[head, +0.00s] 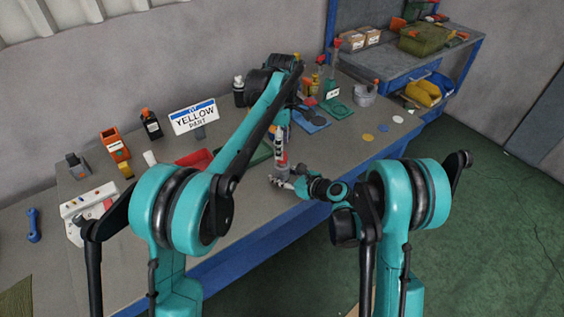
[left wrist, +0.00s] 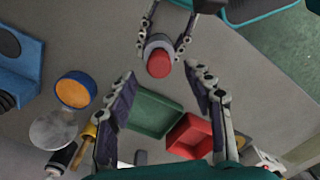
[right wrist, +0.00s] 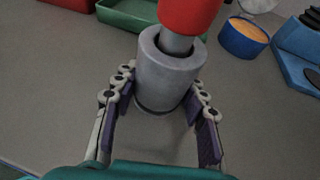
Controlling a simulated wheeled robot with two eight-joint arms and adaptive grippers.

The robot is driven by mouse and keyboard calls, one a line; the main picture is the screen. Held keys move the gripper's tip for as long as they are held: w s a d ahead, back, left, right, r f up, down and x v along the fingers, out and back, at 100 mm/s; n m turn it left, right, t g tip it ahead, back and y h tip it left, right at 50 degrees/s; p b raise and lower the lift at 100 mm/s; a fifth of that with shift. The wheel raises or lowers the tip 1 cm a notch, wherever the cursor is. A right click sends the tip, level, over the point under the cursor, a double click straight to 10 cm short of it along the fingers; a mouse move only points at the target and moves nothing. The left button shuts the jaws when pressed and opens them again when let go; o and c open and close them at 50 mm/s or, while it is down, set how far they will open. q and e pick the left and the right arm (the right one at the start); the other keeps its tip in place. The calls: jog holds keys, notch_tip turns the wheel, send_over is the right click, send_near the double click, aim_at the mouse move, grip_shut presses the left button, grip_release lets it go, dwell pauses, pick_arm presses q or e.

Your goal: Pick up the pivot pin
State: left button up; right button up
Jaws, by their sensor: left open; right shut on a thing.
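The pivot pin looks like a grey stepped cylinder (right wrist: 168,75) with a red top (right wrist: 188,12). My right gripper (right wrist: 160,92) is shut around its grey body and holds it upright over the bench; whether its base touches the bench is hard to tell. In the head view my right gripper (head: 284,181) is at the bench's front edge. My left gripper (left wrist: 159,72) is open and points down from above; the pin's red top (left wrist: 158,63) shows between and just beyond its fingertips. In the head view the pin is small and mostly hidden by the grippers.
A green tray (left wrist: 150,115) and a red tray (left wrist: 190,135) lie on the bench close by. A blue tub with an orange top (right wrist: 243,38) stands near. A "YELLOW PART" sign (head: 193,117) and bottles stand further back. The bench's front strip (head: 240,210) is clear.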

aim_at(282, 164)
pick_arm(q)
notch_tip(282, 164, down, 5)
jog(key=shift+f, duration=0.2)
grip_shut()
